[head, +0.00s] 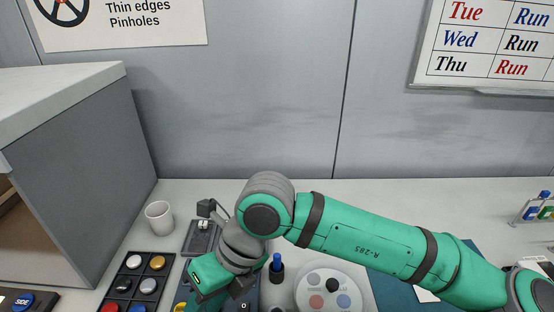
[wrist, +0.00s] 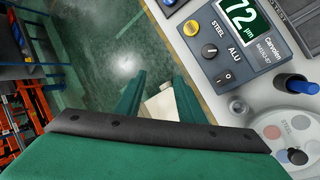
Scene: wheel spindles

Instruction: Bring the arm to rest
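My green arm reaches in from the right in the head view and bends down at a grey elbow. Its end hangs low over the front of the bench (head: 400,195), left of centre, and the fingers are hidden there. In the wrist view my gripper (wrist: 157,98) shows two green fingers standing apart, pointing down past the bench's edge toward the green floor (wrist: 110,55). A pale beige shape (wrist: 160,108) shows between the fingers. I cannot tell what it is, and nothing is clearly gripped.
A gauge box (wrist: 235,50) with a display stands close to the gripper, beside a blue-topped peg (wrist: 297,84) and a round dial plate (head: 325,285). A white cup (head: 160,218), a button tray (head: 138,278) and a grey cabinet (head: 85,165) are left. The bench's back is clear.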

